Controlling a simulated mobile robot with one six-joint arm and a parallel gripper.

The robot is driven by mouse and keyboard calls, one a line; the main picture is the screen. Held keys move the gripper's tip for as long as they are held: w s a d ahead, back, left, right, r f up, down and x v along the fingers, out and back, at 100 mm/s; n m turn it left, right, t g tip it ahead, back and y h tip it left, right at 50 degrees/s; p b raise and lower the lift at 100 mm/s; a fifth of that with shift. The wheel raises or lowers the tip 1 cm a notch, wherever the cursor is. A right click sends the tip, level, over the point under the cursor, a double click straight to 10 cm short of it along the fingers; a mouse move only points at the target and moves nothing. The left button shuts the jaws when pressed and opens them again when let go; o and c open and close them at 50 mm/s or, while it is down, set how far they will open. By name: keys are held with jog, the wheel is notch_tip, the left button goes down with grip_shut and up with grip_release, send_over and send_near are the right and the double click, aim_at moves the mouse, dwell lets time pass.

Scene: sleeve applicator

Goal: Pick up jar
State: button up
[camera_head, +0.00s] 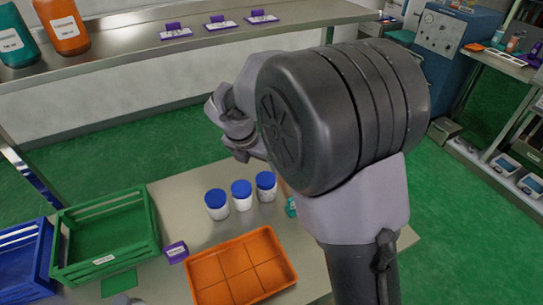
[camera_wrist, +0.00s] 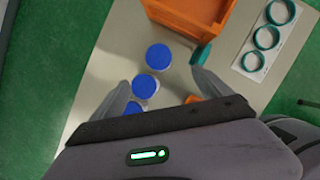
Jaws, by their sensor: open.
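Three white jars with blue lids stand in a row on the table: a left jar (camera_head: 216,205), a middle jar (camera_head: 242,196) and a right jar (camera_head: 266,187). From above in the wrist view, their lids form a line: a far lid (camera_wrist: 158,57), a middle lid (camera_wrist: 145,86) and a near lid (camera_wrist: 132,108), partly covered by my left finger. My gripper (camera_wrist: 161,77) is open and empty above the table, its fingers spread on either side of the lids' line. In the head view my arm hides the gripper's fingers.
An orange divided tray (camera_head: 240,230) lies in front of the jars. A white card (camera_wrist: 262,55) holds three teal rings.

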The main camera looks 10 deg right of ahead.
aim_at(265, 180)
jog(key=b+x, duration=0.1)
jog(key=x, duration=0.3)
jog(key=b+x, duration=0.2)
jog(key=x, duration=0.1)
jog(key=b+x, duration=0.2)
jog(key=x, duration=0.2)
jog(key=shift+a+f, duration=0.3)
jog(key=shift+f, duration=0.15)
jog(key=b+x, duration=0.3)
jog(key=x, duration=0.3)
jog(key=shift+d+r+b, duration=0.1)
jog(key=shift+d+b, duration=0.05)
jog(key=shift+b, duration=0.25)
jog(key=shift+w, duration=0.15)
jog(key=shift+r, duration=0.15)
jog(key=shift+c, duration=0.8)
jog(key=c, duration=1.6)
